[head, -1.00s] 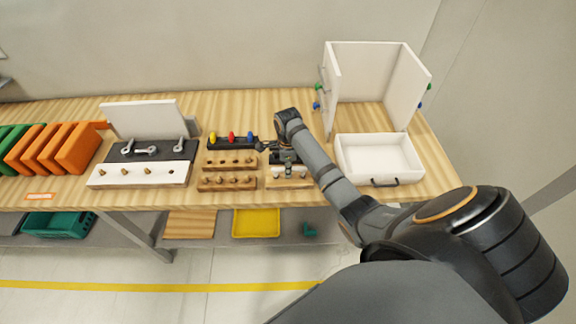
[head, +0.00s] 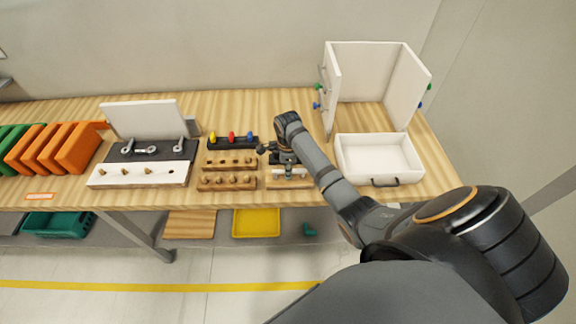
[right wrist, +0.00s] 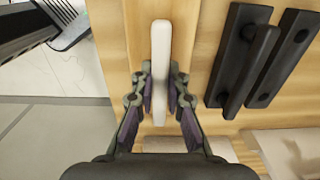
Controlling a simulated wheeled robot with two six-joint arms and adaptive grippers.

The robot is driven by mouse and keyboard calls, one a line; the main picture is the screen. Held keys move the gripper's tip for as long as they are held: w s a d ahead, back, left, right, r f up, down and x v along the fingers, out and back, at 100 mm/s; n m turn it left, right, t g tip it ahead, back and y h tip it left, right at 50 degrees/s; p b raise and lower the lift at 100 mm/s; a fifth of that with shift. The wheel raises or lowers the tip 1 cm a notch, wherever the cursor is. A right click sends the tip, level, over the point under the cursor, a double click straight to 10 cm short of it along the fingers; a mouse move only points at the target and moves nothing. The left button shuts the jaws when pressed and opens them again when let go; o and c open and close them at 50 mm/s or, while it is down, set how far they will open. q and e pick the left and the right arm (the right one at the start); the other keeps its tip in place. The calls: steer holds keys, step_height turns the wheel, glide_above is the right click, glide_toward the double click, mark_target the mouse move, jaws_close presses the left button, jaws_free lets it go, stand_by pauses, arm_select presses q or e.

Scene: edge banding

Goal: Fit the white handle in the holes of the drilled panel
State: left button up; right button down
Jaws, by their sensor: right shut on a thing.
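My right gripper (right wrist: 160,88) is shut on the white handle (right wrist: 160,50), a slim white bar lying lengthwise between the fingers in the right wrist view. In the head view the right gripper (head: 287,163) is low over the wooden block at the front of the table, with the white handle (head: 291,173) just below it. Whether the handle touches the block is not clear. A white panel (head: 130,180) lies at the left with several brass-coloured pegs and a dark hole near its right end. A plain white panel (head: 140,118) stands behind it; I see no holes there.
Wooden peg blocks (head: 228,184) stand left of the gripper, and a black rack with coloured knobs (head: 232,143) behind them. A white drawer (head: 378,158) and open cabinet (head: 366,68) are at right. Black bars (right wrist: 248,68) lie close beside the gripper.

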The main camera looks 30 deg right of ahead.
steer(key=shift+f, duration=0.15)
stand_by(0.3)
steer(key=c, duration=1.3)
jaws_free()
step_height(320, 180, up, 3)
steer(key=p, duration=0.3)
steer(key=shift+f, duration=0.15)
steer(key=shift+r+p, duration=0.8)
steer(key=shift+r, duration=0.35)
